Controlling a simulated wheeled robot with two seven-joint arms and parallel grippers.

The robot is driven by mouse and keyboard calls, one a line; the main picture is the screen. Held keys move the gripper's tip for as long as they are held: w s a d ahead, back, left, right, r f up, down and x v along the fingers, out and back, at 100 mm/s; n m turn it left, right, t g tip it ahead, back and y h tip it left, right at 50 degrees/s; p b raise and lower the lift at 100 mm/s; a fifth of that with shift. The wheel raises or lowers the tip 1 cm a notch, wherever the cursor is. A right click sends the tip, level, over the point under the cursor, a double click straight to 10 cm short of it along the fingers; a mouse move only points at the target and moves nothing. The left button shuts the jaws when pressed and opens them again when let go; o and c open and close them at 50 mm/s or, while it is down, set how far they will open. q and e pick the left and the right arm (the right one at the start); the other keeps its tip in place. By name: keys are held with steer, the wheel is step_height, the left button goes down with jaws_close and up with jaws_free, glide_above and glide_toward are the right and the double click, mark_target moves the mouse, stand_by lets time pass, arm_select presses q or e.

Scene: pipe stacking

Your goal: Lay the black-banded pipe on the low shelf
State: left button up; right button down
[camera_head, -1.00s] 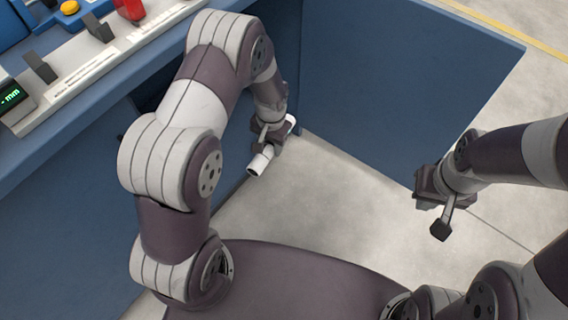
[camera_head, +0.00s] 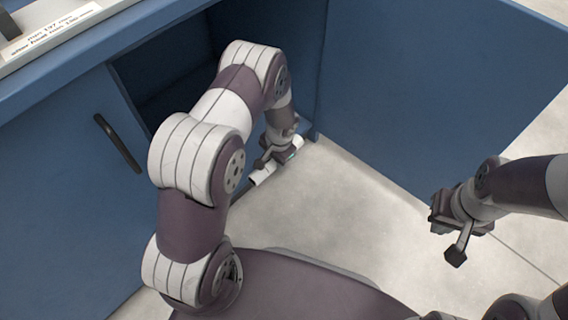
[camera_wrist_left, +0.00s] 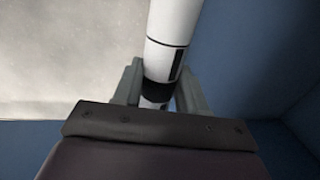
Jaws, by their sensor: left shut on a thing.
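The white pipe with a black band shows in the left wrist view (camera_wrist_left: 172,28), running up between the fingers of my left gripper (camera_wrist_left: 158,88). The dark band lies between the fingers. In the head view both ends of the pipe (camera_head: 262,176) stick out from my left gripper (camera_head: 277,156), which is shut on it beside the blue cabinet's opening, above the pale floor. The pipe's middle is hidden by the gripper. My right gripper (camera_head: 450,237) hangs over the floor at the right, away from the pipe; its finger gap is unclear. I cannot clearly make out the low shelf.
The blue cabinet (camera_head: 60,170) has a dark opening (camera_head: 170,75) behind my left arm. A door with a black handle (camera_head: 118,143) is left of it. A blue panel (camera_head: 430,80) stands at the right. The pale floor (camera_head: 345,215) between my arms is clear.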

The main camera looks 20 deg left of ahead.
arm_select(q)
steer(key=w+a+f+b, duration=0.3)
steer(key=a+f+b, duration=0.1)
steer(key=a, duration=0.4)
steer(key=b, duration=0.3)
glide_above(251, 161)
step_height(251, 161, down, 4)
steer(key=shift+s+f, duration=0.1)
steer(key=shift+f, duration=0.1)
steer(key=shift+w+a+f, duration=0.25)
steer(key=shift+a+f, duration=0.3)
steer(key=shift+f, duration=0.1)
steer(key=shift+f+b, duration=0.5)
steer(key=shift+f, duration=0.1)
steer(key=o, duration=1.2)
steer(key=shift+r, duration=0.15)
steer(key=r+p, duration=0.3)
steer(key=r, duration=0.1)
steer(key=d+r+p, duration=0.1)
steer(key=r+p, duration=0.2)
steer(key=r, duration=0.1)
steer(key=r+p, duration=0.2)
steer(key=r, duration=0.2)
steer(key=shift+s+d+r+p, duration=0.25)
steer(key=shift+s+d+p, duration=0.1)
steer(key=shift+d+p, duration=0.05)
